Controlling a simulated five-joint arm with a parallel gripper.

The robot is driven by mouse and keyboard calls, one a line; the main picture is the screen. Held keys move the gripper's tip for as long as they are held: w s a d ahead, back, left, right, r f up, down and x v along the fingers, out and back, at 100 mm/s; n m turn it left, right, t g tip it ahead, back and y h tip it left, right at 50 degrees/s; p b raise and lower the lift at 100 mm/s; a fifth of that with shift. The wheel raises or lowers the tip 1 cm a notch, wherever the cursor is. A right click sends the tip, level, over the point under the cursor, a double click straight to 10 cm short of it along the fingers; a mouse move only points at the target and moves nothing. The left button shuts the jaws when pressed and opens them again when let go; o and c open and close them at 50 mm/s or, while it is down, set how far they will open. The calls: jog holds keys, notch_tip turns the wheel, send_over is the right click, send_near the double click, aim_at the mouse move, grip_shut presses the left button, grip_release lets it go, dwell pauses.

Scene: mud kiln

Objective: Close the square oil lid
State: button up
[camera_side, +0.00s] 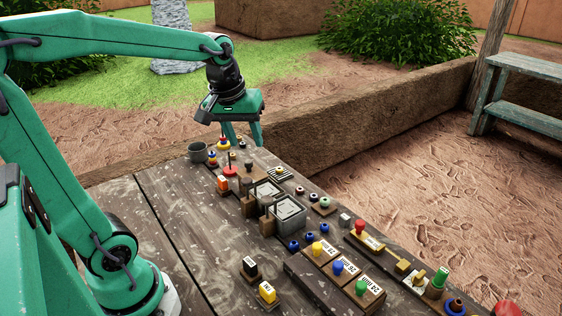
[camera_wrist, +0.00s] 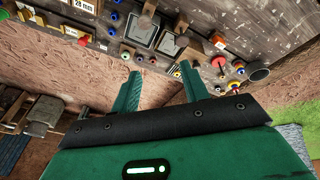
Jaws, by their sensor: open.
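Two square grey metal-topped units sit mid-bench in the side view: a larger near one (camera_side: 289,213) and a smaller one (camera_side: 268,190) behind it. Brown wooden parts (camera_side: 267,222) stand up along their left sides. Which part is the square oil lid, and how far it is open, I cannot tell. The same square units show at the top of the wrist view, one (camera_wrist: 140,27) left of the other (camera_wrist: 169,43), with brown upright parts beside them. My gripper (camera_side: 242,134) is open and empty above the bench's far end; its spread fingers also show in the wrist view (camera_wrist: 161,72).
A grey cup (camera_side: 198,152) and a red knob (camera_side: 230,171) stand at the bench's far end. Labelled wooden blocks with coloured pegs (camera_side: 338,267) crowd the near right. A mud wall (camera_side: 370,120) runs behind. The bench's left part (camera_side: 180,215) is bare.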

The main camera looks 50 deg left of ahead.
jog(key=w+a+f+n+g, duration=0.2)
jog(key=w+a+f+n, duration=0.1)
jog(key=w+a+n, duration=0.3)
jog(key=n+g, duration=0.1)
jog(key=n, duration=0.3)
send_over(248, 161)
jog(key=shift+h, duration=0.3)
notch_tip(248, 161, down, 6)
jog(key=shift+f, duration=0.25)
jog(key=shift+f, duration=0.2)
jog(key=shift+f, duration=3.7)
grip_shut()
